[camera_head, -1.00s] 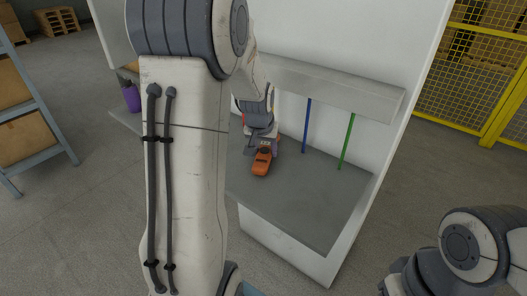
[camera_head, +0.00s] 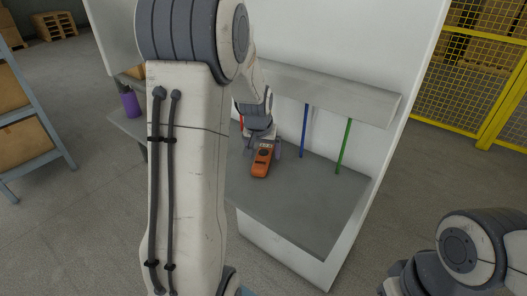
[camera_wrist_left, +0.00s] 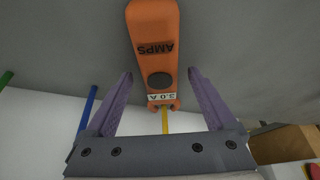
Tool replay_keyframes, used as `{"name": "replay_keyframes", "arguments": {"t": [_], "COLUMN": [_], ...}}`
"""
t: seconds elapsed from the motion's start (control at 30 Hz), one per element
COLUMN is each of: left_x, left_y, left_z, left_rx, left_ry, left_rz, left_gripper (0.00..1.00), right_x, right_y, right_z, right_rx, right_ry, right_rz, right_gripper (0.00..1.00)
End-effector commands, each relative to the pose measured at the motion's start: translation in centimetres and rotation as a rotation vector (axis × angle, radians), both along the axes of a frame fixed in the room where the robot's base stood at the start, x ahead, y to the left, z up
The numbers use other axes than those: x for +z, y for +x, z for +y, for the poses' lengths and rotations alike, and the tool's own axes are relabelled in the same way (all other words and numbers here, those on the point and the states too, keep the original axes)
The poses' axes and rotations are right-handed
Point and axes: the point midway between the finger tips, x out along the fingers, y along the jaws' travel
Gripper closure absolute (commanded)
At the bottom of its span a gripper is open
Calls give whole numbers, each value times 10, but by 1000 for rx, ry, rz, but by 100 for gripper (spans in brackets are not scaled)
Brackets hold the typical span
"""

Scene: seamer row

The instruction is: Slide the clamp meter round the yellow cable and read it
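The orange clamp meter (camera_head: 262,162) is at the back of the grey bench, below my left wrist. In the left wrist view the meter (camera_wrist_left: 155,45) bears the word AMPS, a dark round dial and a small display that reads 3.0 A. Its jaw tips lie on either side of the yellow cable (camera_wrist_left: 165,122), whose lower part is hidden by the meter. My left gripper (camera_wrist_left: 160,78) is open, its purple fingers apart from the meter with a gap on both sides. My right arm shows at the lower right of the head view, but its gripper is out of view.
A blue cable (camera_head: 304,131) and a green cable (camera_head: 344,146) run down right of the meter, below a white ledge (camera_head: 330,92). A red cable (camera_head: 241,122) is partly hidden by my left arm. A purple bottle (camera_head: 130,103) stands left. The bench's front right (camera_head: 310,205) is clear.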

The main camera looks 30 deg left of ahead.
Motion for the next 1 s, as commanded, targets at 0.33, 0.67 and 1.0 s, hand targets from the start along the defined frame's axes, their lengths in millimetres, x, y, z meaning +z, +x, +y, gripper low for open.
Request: {"name": "replay_keyframes", "arguments": {"t": [0.33,0.67,1.0], "left_x": [17,76,97], "left_y": [-6,-29,-38], "left_z": [-2,-11,-14], "left_rx": [0,0,0], "left_ry": [1,1,0], "left_rz": [-3,-4,0], "left_gripper": [11,11,11], "right_x": [3,10,11], "right_y": [0,0,0], "right_z": [0,0,0], "right_rx": [0,0,0], "right_ry": [0,0,0], "right_rz": [0,0,0], "right_gripper": [50,50,50]}}
